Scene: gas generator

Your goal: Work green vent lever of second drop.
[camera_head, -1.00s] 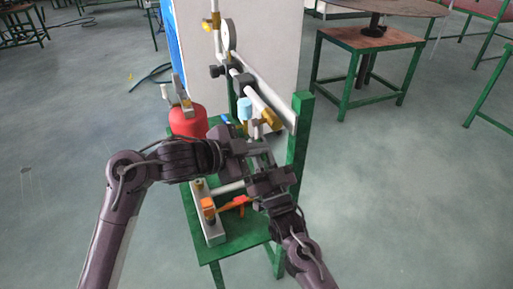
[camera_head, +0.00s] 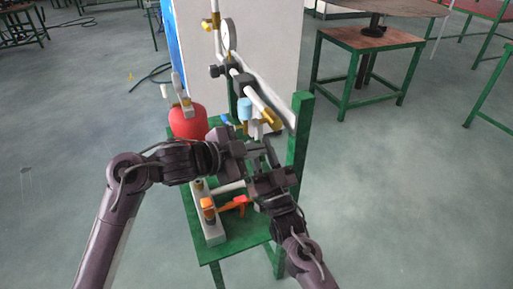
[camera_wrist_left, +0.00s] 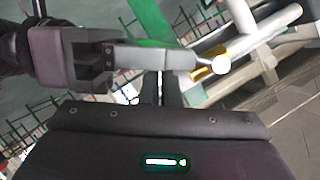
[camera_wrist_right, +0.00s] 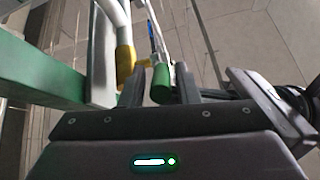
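The green lever (camera_wrist_right: 161,82), a small green cylinder on a thin rod, shows in the right wrist view. It lies between the two fingertips of my right gripper (camera_wrist_right: 160,88), which is open around it with a gap beside the lever. In the head view my right gripper (camera_head: 263,155) points up towards the pipe fittings. My left gripper (camera_head: 262,146) is close beside it. In the left wrist view the fingers of my left gripper (camera_wrist_left: 161,88) stand a little apart, with pale background between them. The lever is too hidden to make out in the head view.
A yellow fitting (camera_wrist_right: 125,60) on a white pipe is just left of the lever. A green post (camera_head: 299,150) stands right of my grippers. A red vessel (camera_head: 187,122) is at the left, and an orange handle (camera_head: 236,202) lies below on the green stand (camera_head: 245,235).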

